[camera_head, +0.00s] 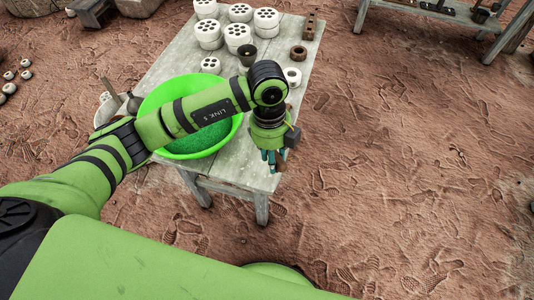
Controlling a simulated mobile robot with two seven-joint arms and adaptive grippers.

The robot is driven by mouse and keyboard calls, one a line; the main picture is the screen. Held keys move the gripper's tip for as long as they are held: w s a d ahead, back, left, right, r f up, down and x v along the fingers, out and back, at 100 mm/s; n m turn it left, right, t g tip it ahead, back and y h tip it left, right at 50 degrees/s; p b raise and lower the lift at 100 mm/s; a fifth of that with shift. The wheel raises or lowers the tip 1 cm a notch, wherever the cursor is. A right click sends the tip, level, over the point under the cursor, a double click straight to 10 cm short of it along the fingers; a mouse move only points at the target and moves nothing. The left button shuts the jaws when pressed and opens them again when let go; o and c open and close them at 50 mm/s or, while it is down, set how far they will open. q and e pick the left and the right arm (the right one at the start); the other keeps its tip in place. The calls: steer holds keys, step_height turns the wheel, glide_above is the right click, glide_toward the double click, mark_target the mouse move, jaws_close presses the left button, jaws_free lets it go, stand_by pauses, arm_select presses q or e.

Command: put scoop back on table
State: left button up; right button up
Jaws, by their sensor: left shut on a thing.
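My left gripper (274,158) points down at the near right corner of the grey wooden table (236,170). It is shut on the scoop (281,162), of which only a small brown part shows at the fingertips; the fingers and wrist hide the rest. I cannot tell whether the scoop touches the table. My left arm crosses over a bright green basin (157,97) with green grainy stuff inside, just left of the gripper. My right gripper is not in view.
Several white perforated cylinders (266,20) stand at the table's far end. A dark cup (247,53), a white ring (293,76) and a brown ring (298,52) stand nearer. Another table (440,14) is at top right. Bare ground lies to the right.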

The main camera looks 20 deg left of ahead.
mark_target(268, 173)
arm_select(q)
steer(key=w+f+m, duration=0.1)
steer(key=m, duration=0.1)
steer(key=w+a+f+m+b, duration=0.1)
steer(key=m, duration=0.1)
steer(key=shift+w+f+t+y, duration=0.1)
steer(key=shift+w+t+y, duration=0.05)
steer(key=shift+t+y, duration=0.2)
steer(key=shift+w+a+m+b, duration=0.2)
steer(key=shift+a+m+b, duration=0.1)
steer(key=shift+m, duration=0.2)
steer(key=shift+w+a+f+m, duration=0.1)
steer(key=shift+a+f+m, duration=0.05)
steer(key=shift+m, duration=0.15)
steer(key=shift+f, duration=0.15)
step_height(268, 173, down, 4)
steer(key=b, duration=0.3)
step_height(268, 173, down, 3)
steer(key=shift+b, duration=1.15)
steer(key=shift+f+b, duration=0.45)
steer(key=shift+f, duration=0.15)
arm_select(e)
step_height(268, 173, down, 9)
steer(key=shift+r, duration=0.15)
arm_select(q)
steer(key=shift+f, duration=0.15)
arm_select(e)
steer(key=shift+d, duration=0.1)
